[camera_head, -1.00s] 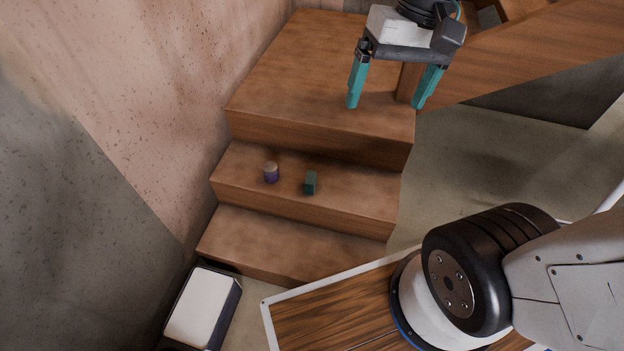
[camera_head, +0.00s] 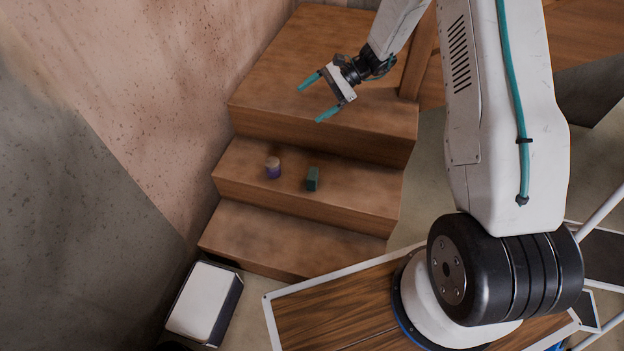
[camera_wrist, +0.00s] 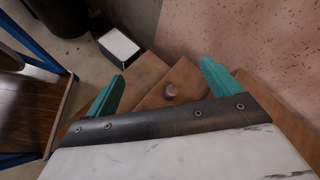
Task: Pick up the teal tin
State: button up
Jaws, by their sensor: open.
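The teal tin (camera_head: 312,179) is a small dark teal block standing on the middle wooden step, right of a purple jar with a pale lid (camera_head: 273,167). My gripper (camera_head: 309,105) is open and empty, above the upper step and farther back than the tin. Its two teal fingers point left in the head view. In the wrist view my gripper (camera_wrist: 161,70) has its fingers spread wide, with the jar (camera_wrist: 170,91) showing between them. I cannot make out the tin in the wrist view; the gripper's body covers the lower part.
The wooden steps (camera_head: 290,238) run along a rough pinkish wall (camera_head: 160,90) on the left. A white-topped box (camera_head: 203,302) stands on the floor at lower left. My own arm fills the right side. The tin and jar stand close together; the lowest step is bare.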

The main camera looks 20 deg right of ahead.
notch_tip(320, 180, down, 16)
jog(key=w+d+m+t+y, duration=0.1)
jog(key=w+d+m+t, duration=0.15)
jog(key=m, duration=0.25)
jog(key=m+t, duration=0.3)
jog(key=m, duration=0.3)
send_near(315, 173)
jog(key=shift+h, duration=0.4)
jog(key=x, duration=0.5)
jog(key=shift+s+a+r, duration=0.25)
jog(key=shift+a+r, duration=0.1)
jog(key=shift+a+f, duration=0.2)
jog(key=shift+f, duration=0.15)
jog(key=shift+t, duration=0.25)
jog(key=x, duration=0.7)
jog(key=shift+w, duration=0.25)
jog(key=c, duration=1.1)
jog(key=shift+r, duration=0.1)
